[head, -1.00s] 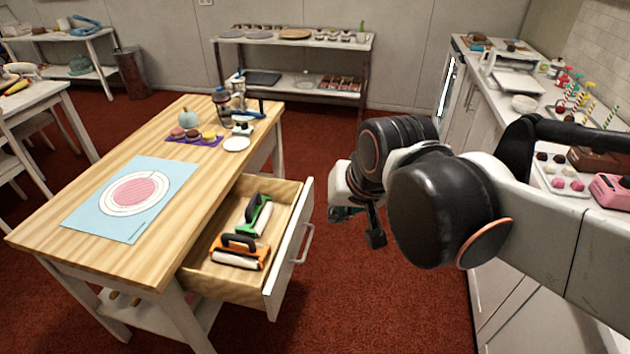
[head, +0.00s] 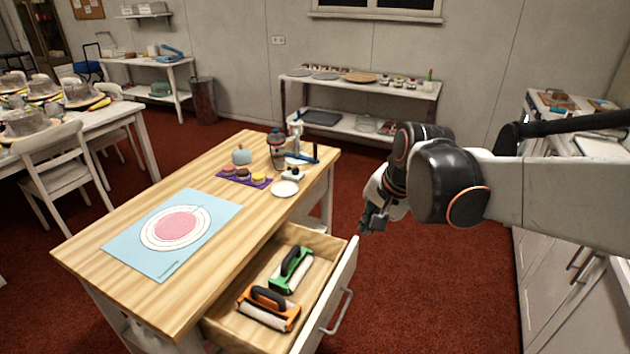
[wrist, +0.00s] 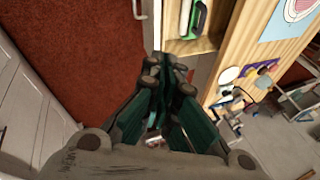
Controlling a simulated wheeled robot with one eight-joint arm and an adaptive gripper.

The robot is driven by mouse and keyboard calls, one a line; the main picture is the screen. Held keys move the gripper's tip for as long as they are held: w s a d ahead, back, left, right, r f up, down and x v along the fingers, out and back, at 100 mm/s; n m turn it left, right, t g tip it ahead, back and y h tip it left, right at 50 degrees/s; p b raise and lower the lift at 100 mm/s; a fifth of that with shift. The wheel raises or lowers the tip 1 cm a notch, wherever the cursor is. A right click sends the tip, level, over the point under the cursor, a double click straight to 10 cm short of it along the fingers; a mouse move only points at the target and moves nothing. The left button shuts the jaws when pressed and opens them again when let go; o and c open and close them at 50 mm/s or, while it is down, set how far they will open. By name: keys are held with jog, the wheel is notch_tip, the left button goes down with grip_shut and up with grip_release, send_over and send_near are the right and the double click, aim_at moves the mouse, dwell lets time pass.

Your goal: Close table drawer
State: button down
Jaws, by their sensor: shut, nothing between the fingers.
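The table drawer (head: 338,298) stands pulled out from the right side of the wooden table (head: 120,260). Its white front has a metal handle (head: 343,310). Inside lie a green tool (head: 291,270) and an orange tool (head: 268,307), both with black handles. My gripper (head: 367,226) is shut and empty, above and beyond the drawer front's far end, apart from it as far as I can tell. In the wrist view my gripper (wrist: 165,72) points toward the drawer (wrist: 190,47), whose corner and green tool show at the top.
On the tabletop are a blue mat (head: 210,208), a purple mat with small cakes (head: 243,176), a white plate (head: 285,189) and a stand mixer-like item (head: 300,150). Red floor is clear right of the drawer. White counters stand at the right.

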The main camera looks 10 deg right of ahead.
jog(key=w+d+f+m, duration=0.4)
jog(key=w, duration=0.5)
jog(key=w+d+f+m+g+y, duration=0.1)
jog(key=w+d+f+m, duration=0.35)
jog(key=f, duration=0.25)
jog(key=w+d+f+m+y+p, duration=0.1)
jog(key=w+d+f+m, duration=0.2)
jog(key=d+f, duration=0.35)
jog(key=w+d+f+m+g+y, duration=0.1)
jog(key=w+d+f+m, duration=0.25)
jog(key=f, duration=0.45)
jog(key=w+a+f+b, duration=0.5)
jog(key=a+f, duration=0.1)
jog(key=f, duration=0.4)
jog(key=shift+a+f, duration=0.15)
jog(key=shift+a, duration=0.15)
